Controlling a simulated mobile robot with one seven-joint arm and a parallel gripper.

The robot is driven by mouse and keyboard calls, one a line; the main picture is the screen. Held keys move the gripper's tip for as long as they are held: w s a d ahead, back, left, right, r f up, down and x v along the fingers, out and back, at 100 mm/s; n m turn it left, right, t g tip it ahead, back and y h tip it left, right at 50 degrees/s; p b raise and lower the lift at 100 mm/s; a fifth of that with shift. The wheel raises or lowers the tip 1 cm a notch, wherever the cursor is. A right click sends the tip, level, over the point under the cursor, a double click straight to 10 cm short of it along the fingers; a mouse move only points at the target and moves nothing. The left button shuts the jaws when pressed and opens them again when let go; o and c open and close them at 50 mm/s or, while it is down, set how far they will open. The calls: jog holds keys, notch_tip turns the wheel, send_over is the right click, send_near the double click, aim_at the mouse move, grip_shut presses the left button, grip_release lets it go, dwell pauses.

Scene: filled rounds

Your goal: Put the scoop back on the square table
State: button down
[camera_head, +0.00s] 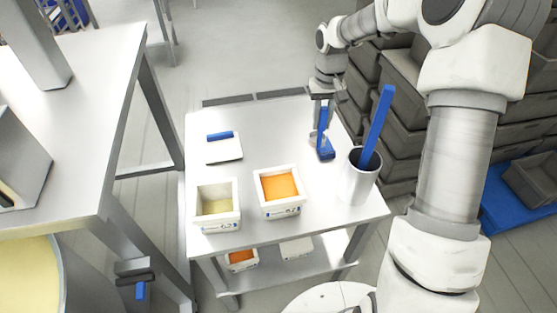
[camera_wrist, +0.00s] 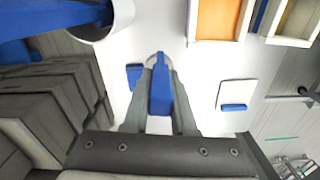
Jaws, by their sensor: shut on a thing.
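The scoop (camera_head: 323,118) has a blue handle and a pale, rounded end. My gripper (camera_head: 320,102) is shut on its handle, over the far right part of the square table (camera_head: 262,125). In the wrist view the blue handle (camera_wrist: 160,95) lies between the two grey fingers of my gripper (camera_wrist: 161,74), and the pale end shows just beyond them. The scoop hangs with its handle up and its end low by the tabletop; I cannot tell whether it touches. A small blue piece (camera_wrist: 134,75) shows beside the left finger in the wrist view.
A white cup (camera_head: 357,182) with a tall blue-handled tool (camera_head: 379,125) stands at the right edge. Two square tubs, one with orange (camera_head: 280,187) and one with pale yellow (camera_head: 216,206) contents, stand in front.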

jog(key=w+f+n+b, duration=0.1)
jog(key=w+f+b, duration=0.4)
jog(key=w, duration=0.2)
jog(key=w+a+f, duration=0.3)
jog(key=a+f, duration=0.8)
jog(key=a, duration=0.1)
jog(key=shift+w, duration=0.3)
jog(key=shift+f, duration=0.2)
jog(key=c, duration=0.7)
grip_release()
jog(key=shift+r, duration=0.1)
